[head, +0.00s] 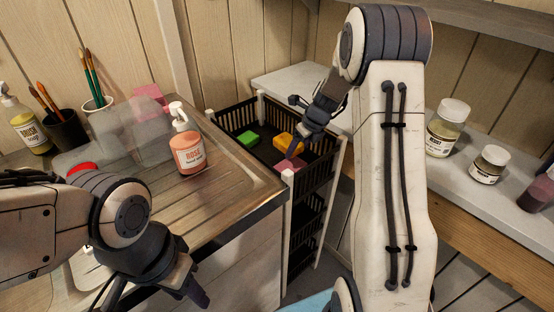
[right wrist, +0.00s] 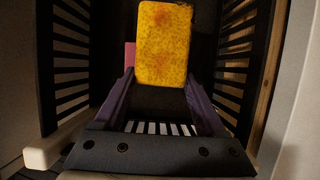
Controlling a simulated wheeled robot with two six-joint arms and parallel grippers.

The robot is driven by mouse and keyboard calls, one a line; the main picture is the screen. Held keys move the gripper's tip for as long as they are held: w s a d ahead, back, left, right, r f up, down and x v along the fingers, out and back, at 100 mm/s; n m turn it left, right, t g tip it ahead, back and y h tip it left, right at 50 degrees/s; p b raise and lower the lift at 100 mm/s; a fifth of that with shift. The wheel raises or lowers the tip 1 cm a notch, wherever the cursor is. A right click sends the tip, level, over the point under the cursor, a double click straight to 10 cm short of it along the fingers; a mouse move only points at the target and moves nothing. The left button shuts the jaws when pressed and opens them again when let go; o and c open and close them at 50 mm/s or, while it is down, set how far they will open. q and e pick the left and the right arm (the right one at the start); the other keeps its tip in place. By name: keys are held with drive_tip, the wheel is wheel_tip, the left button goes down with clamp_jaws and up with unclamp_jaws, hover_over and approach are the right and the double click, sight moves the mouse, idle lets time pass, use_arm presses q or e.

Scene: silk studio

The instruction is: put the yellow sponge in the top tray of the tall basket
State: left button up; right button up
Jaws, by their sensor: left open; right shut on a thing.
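The yellow sponge (head: 288,142) is within the top tray of the tall basket (head: 290,176), in the head view. My right gripper (head: 303,132) reaches down into that tray and is shut on the sponge. In the right wrist view the sponge (right wrist: 164,45) sits upright between the two fingertips (right wrist: 158,82), with dark slatted walls on both sides. Whether it touches the tray floor I cannot tell. My left gripper (head: 158,290) is open and empty, low at the front of the wooden counter.
A green block (head: 247,139) and a pink block (head: 290,165) also lie in the top tray. A rose soap bottle (head: 187,142) stands near the counter edge (head: 240,215). Jars (head: 448,128) stand on the right shelf. The counter's right part is clear.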

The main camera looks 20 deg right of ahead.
sight(288, 143)
drive_tip(key=w+a+f, duration=0.1)
drive_tip(key=w, duration=0.1)
drive_tip(key=w+a+f, duration=0.1)
drive_tip(key=w+f, duration=0.1)
drive_tip(key=w+a+f, duration=0.1)
drive_tip(key=w, duration=0.1)
drive_tip(key=shift+w+a+f, duration=0.1)
drive_tip(key=shift+a+f, duration=0.05)
wheel_tip(288, 143, down, 4)
drive_tip(key=shift+f+b, duration=0.1)
drive_tip(key=shift+b, duration=0.35)
drive_tip(key=o, duration=1.4)
drive_tip(key=p+v, duration=0.2)
drive_tip(key=v, duration=1)
drive_tip(key=shift+w, duration=0.1)
